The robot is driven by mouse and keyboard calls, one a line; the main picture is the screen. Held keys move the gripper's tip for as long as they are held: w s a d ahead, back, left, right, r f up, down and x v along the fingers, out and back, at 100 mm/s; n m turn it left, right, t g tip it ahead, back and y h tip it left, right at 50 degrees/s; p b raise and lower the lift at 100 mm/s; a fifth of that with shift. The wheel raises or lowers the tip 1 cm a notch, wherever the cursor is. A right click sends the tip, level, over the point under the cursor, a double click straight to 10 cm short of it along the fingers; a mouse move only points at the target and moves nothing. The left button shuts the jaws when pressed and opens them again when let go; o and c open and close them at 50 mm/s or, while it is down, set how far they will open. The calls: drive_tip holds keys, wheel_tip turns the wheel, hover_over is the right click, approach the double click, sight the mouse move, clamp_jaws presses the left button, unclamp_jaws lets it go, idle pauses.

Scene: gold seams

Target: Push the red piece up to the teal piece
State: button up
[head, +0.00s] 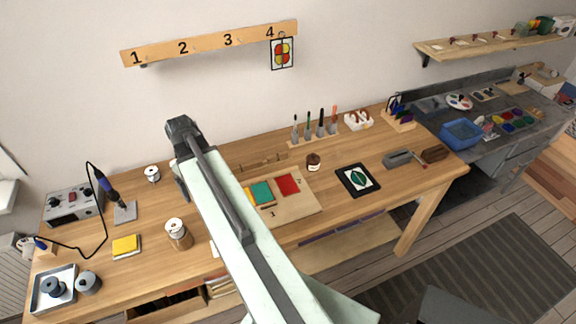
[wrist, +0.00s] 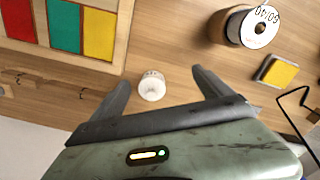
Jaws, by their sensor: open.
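The red piece (head: 288,184) lies on a light wooden board (head: 296,207) on the workbench, and shows at the top left of the wrist view (wrist: 17,22). The teal piece (head: 262,192) lies beside it, with a narrow pale gap between them in the wrist view (wrist: 65,25). A yellow piece (wrist: 99,32) lies against the teal piece's other side; my arm partly hides it in the head view. My gripper (wrist: 157,82) is open and empty, away from the board, above the bench. A small white-topped spool (wrist: 151,86) shows between its fingers, lower down.
A solder spool (head: 178,234) and a yellow sponge (head: 126,246) stand left of my arm. A soldering station (head: 70,204) and iron stand are farther left.

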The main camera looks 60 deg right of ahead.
drive_tip(key=s+d+m, duration=0.3)
drive_tip(key=s+d, duration=0.5)
drive_tip(key=d, duration=0.5)
drive_tip(key=m, duration=0.3)
approach(280, 187)
drive_tip(key=s+d, duration=0.2)
drive_tip(key=shift+w+d+r, duration=0.1)
drive_tip(key=shift+d+r, duration=0.1)
drive_tip(key=shift+r, duration=0.05)
drive_tip(key=shift+f+b, duration=0.1)
drive_tip(key=shift+b, duration=0.3)
wheel_tip(280, 187, down, 8)
drive_tip(key=b, duration=0.7)
drive_tip(key=shift+b, duration=0.4)
drive_tip(key=shift+r, duration=0.2)
drive_tip(key=c, duration=1.5)
drive_tip(key=shift+w+a, duration=0.45)
drive_tip(key=shift+a, duration=0.15)
drive_tip(key=shift+w+a, duration=0.4)
drive_tip(key=shift+a, duration=0.2)
